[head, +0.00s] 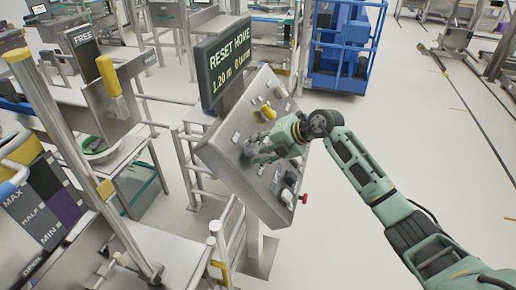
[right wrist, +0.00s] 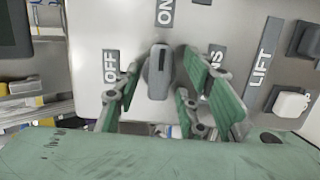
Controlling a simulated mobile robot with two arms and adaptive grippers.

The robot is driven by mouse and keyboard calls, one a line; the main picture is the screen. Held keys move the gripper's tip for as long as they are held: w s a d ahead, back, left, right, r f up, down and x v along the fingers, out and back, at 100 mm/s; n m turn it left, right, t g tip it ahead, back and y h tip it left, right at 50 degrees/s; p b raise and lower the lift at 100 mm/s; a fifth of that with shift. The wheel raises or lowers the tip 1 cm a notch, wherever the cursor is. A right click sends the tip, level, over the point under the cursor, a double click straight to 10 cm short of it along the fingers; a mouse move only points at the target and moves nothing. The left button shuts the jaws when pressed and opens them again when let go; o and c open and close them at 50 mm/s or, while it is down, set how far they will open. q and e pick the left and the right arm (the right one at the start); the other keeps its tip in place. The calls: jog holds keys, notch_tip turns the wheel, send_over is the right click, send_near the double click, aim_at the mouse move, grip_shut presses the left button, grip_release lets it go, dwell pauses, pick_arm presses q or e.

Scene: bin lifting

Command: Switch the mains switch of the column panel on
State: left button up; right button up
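The column panel (head: 225,160) is a tilted grey metal box under a screen reading RESET HOME, 1.20 m, 0 turns. The mains switch (right wrist: 158,72) is a grey rotary knob with a dark line; its long handle points up at the ON label (right wrist: 166,12), while the OFF label (right wrist: 110,66) is to its left. My right gripper (head: 257,153) is at the panel face; the right wrist view shows its green fingers (right wrist: 162,90) open on either side of the knob, with gaps visible. In the head view the gripper largely hides the knob. My left gripper is out of view.
A yellow knob (head: 268,113) and other controls sit on the panel around my gripper. A red button (head: 304,198) sticks out at its lower right edge. Metal rails (head: 185,165) and a post stand at left.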

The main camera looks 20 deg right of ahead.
jog(key=shift+s+d+r, duration=0.1)
jog(key=shift+d+r, duration=0.05)
jog(key=v, duration=1.1)
jog(key=shift+s+d, duration=0.15)
jog(key=shift+r, duration=0.15)
